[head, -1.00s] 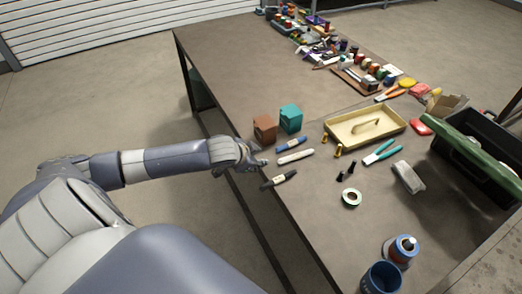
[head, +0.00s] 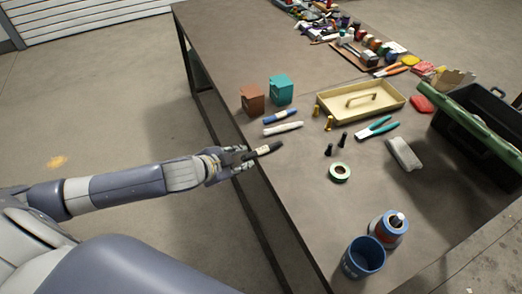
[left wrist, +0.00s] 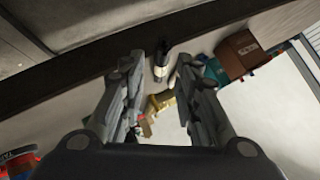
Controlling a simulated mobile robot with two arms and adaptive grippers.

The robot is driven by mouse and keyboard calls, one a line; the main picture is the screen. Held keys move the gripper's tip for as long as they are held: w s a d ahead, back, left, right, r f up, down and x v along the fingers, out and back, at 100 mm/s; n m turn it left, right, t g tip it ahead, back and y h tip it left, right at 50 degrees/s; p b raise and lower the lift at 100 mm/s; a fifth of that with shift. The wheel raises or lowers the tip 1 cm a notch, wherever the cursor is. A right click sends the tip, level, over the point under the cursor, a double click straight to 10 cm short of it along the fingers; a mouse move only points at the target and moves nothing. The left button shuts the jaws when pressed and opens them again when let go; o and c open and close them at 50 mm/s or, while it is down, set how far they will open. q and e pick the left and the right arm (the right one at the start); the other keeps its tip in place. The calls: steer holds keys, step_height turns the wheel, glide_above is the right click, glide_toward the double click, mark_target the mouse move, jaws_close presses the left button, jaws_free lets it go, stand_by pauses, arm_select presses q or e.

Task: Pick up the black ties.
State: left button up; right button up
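The black ties (head: 263,150) look like a dark bundle with a white band, lying near the table's left edge in the head view. They also show in the left wrist view (left wrist: 161,55), ahead of the gap between the fingers. My left gripper (head: 243,157) is at the left end of the black ties, over the table edge. In the left wrist view its fingers (left wrist: 160,75) are spread apart, with nothing clearly held. Whether a finger touches the bundle is unclear. My right gripper is out of view.
White (head: 283,129) and blue (head: 280,116) bundles lie behind the black ties, with brown (head: 252,100) and teal (head: 281,90) boxes beyond. Table around the black ties is mostly clear.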

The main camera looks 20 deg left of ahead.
mark_target(249, 156)
arm_select(q)
steer(key=shift+p+x, duration=0.4)
steer(key=shift+x, duration=2.25)
steer(key=shift+a, duration=0.15)
jaws_close()
